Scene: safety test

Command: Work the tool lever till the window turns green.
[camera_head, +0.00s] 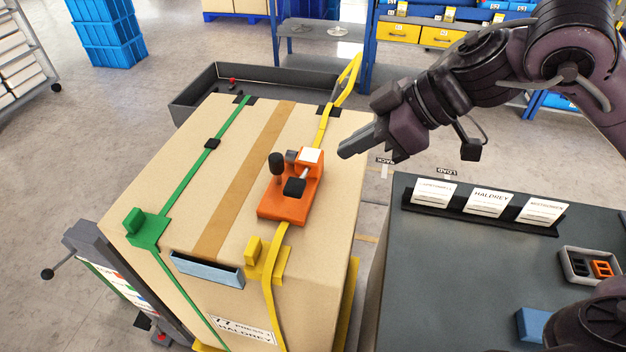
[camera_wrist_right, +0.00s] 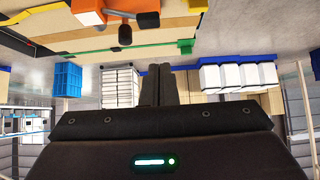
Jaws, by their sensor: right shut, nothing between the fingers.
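The orange tool (camera_head: 285,200) sits on top of a large carton (camera_head: 190,150), on the yellow strap (camera_head: 322,125). It has an upright black knob (camera_head: 277,163) and a black-gripped handle (camera_head: 294,187) on a metal rod; I cannot tell which is the lever. A small pale face (camera_head: 310,155) on top, perhaps the window, looks white. My right gripper (camera_head: 343,153) is shut and empty, to the right of the tool and apart from it. In the right wrist view its fingers (camera_wrist_right: 158,75) are together, and the tool (camera_wrist_right: 88,12) shows upper left. My left gripper is out of view.
A green strap (camera_head: 190,185) with a green buckle (camera_head: 146,229) runs along the carton's left. A dark table (camera_head: 450,290) with a card holder (camera_head: 480,214) stands at right, across a narrow gap. A grey tray (camera_head: 205,90) lies behind the carton.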

